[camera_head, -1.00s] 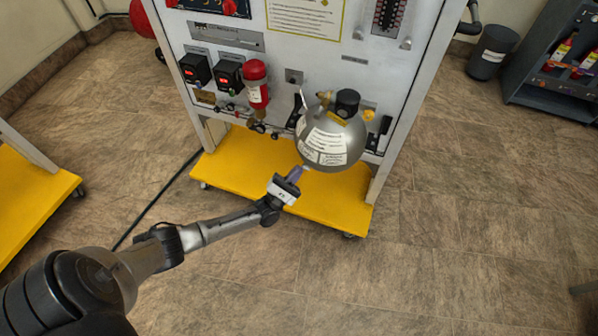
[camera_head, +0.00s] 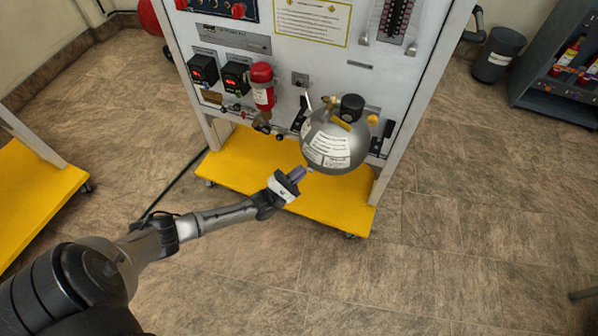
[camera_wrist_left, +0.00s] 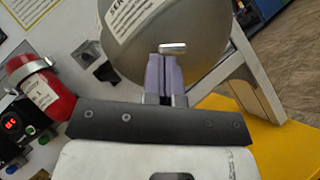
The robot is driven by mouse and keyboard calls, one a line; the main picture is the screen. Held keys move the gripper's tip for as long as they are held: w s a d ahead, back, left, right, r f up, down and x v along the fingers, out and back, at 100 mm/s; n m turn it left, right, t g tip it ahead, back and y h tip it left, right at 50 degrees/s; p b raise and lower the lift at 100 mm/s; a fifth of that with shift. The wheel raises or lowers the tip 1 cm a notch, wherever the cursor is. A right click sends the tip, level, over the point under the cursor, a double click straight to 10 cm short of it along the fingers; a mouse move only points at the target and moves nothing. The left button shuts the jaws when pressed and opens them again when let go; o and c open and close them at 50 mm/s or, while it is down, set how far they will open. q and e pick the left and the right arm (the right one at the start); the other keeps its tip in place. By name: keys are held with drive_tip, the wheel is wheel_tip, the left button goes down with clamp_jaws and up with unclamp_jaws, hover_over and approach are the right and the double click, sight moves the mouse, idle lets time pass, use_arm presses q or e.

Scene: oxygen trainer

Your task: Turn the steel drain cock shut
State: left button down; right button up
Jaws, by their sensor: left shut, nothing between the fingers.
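The steel drain cock (camera_wrist_left: 173,47) shows in the left wrist view as a short bright metal bar, in front of the underside of the round grey tank (camera_wrist_left: 190,25). In the head view the tank (camera_head: 336,145) hangs on the panel front; the cock is too small there to make out clearly. My left gripper (camera_head: 299,173) is just below and left of the tank's underside. In the left wrist view its purple fingers (camera_wrist_left: 164,62) are shut together with nothing between them. Their tips lie right at the bar; I cannot tell whether they touch it. My right gripper is in neither view.
A red cylinder (camera_head: 262,86) and black display boxes (camera_head: 203,69) are mounted on the panel (camera_head: 300,62) left of the tank. The yellow base (camera_head: 240,168) lies below. A grey bin (camera_head: 497,55) stands far right. The floor in front is clear.

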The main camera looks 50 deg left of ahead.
use_arm(q)
drive_tip(key=shift+r+m+g+h+p, duration=0.2)
drive_tip(key=shift+m+g+h+p, duration=0.1)
drive_tip(key=shift+m+p, duration=0.25)
drive_tip(key=shift+a+m, duration=0.1)
drive_tip(key=shift+m, duration=0.35)
drive_tip(key=shift+r+m+g+h+p, duration=0.25)
drive_tip(key=shift+m+g+h+p, duration=0.25)
drive_tip(key=shift+m+g+p, duration=0.3)
drive_tip(key=shift+p, duration=0.45)
idle(0.3)
drive_tip(key=shift+r+m+g+p, duration=0.2)
drive_tip(key=shift+m+g+p, duration=0.3)
drive_tip(key=shift+m, duration=0.1)
drive_tip(key=shift+m+p, duration=0.3)
drive_tip(key=shift+p, duration=0.05)
idle(0.6)
drive_tip(key=shift+r+m+g+h+p, duration=0.15)
drive_tip(key=shift+m+g+h+p, duration=0.15)
drive_tip(key=shift+g+p, duration=0.1)
idle(0.6)
drive_tip(key=shift+a, duration=0.1)
